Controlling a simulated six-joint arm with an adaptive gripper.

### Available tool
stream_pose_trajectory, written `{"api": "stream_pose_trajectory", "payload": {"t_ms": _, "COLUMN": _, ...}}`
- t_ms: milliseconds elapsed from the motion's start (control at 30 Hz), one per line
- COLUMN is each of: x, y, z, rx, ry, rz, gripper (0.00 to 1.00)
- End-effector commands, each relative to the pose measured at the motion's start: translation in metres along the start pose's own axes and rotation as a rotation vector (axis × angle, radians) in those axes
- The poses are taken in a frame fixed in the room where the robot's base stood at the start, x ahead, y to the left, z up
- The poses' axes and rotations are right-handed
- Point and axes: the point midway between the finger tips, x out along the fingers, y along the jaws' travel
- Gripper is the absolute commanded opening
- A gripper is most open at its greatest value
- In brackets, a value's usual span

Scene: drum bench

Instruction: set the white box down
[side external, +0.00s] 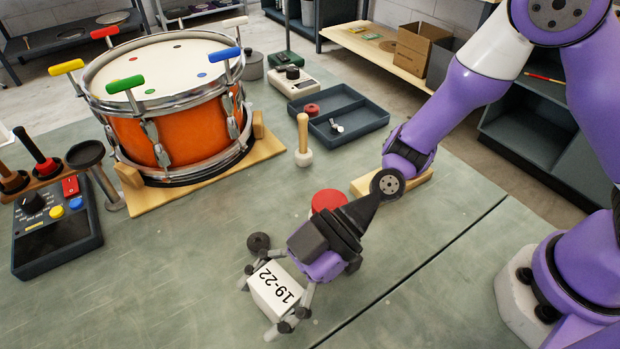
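The white box (274,290), marked "19-22" in black, is between the fingers of my gripper (260,309) in the lower middle of the side external view. One finger lies along its left side and the other along its right side, and both seem to touch it. My gripper looks shut on the box and points down toward the green bench top (200,285). I cannot tell whether the box's underside touches the bench.
An orange drum (165,138) with coloured-handled keys stands on a wooden base at the upper left. A control box (55,230) is at the far left. A red disc (328,201) lies behind my gripper, partly hidden. A mallet (303,140) and dark tray (345,112) are farther back. The front-left bench is clear.

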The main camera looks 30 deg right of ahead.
Motion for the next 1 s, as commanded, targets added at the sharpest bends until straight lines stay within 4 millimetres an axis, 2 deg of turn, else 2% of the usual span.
{"api": "stream_pose_trajectory", "payload": {"t_ms": 67, "x": 0.0, "y": 0.0, "z": 0.001, "rx": -0.001, "ry": -0.004, "rz": 0.001, "gripper": 0.32}}
{"api": "stream_pose_trajectory", "payload": {"t_ms": 100, "x": 0.0, "y": 0.0, "z": 0.001, "rx": -0.001, "ry": -0.004, "rz": 0.001, "gripper": 0.25}}
{"api": "stream_pose_trajectory", "payload": {"t_ms": 467, "x": -0.003, "y": 0.001, "z": -0.004, "rx": -0.004, "ry": -0.004, "rz": 0.002, "gripper": 0.25}}
{"api": "stream_pose_trajectory", "payload": {"t_ms": 633, "x": -0.011, "y": 0.0, "z": -0.021, "rx": -0.006, "ry": -0.001, "rz": 0.001, "gripper": 0.25}}
{"api": "stream_pose_trajectory", "payload": {"t_ms": 733, "x": -0.021, "y": 0.001, "z": -0.039, "rx": -0.01, "ry": 0.001, "rz": 0.003, "gripper": 0.25}}
{"api": "stream_pose_trajectory", "payload": {"t_ms": 1000, "x": -0.034, "y": -0.064, "z": -0.071, "rx": -0.011, "ry": 0.001, "rz": -0.005, "gripper": 0.25}}
